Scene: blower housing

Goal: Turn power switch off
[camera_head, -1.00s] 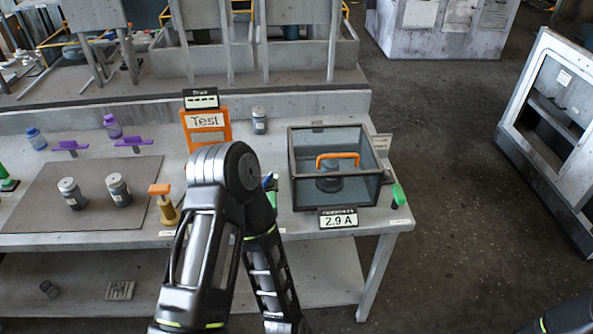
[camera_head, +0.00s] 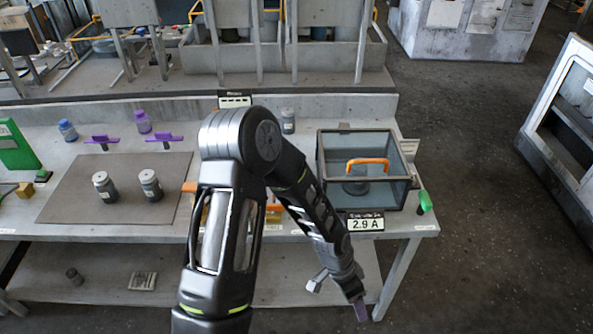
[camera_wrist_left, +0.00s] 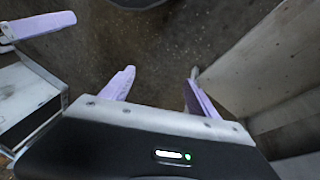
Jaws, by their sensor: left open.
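A green lever-like piece (camera_head: 424,201) on a small dark base stands at the table's right front corner; I cannot tell whether it is the power switch or how it is set. A display (camera_head: 364,224) reading 2.9 A sits at the front of the clear box (camera_head: 356,190) with an orange handle. My left gripper (camera_head: 338,296) hangs in front of the table, below its front edge and apart from the green piece. In the left wrist view its lavender fingers (camera_wrist_left: 160,76) are spread with nothing between them.
The table's front edge (camera_head: 410,232) is close to my left forearm. A mat (camera_head: 90,207) with two jars lies on the left. Purple-handled pieces (camera_head: 165,138) stand behind it. The floor (camera_head: 470,220) right of the table is clear.

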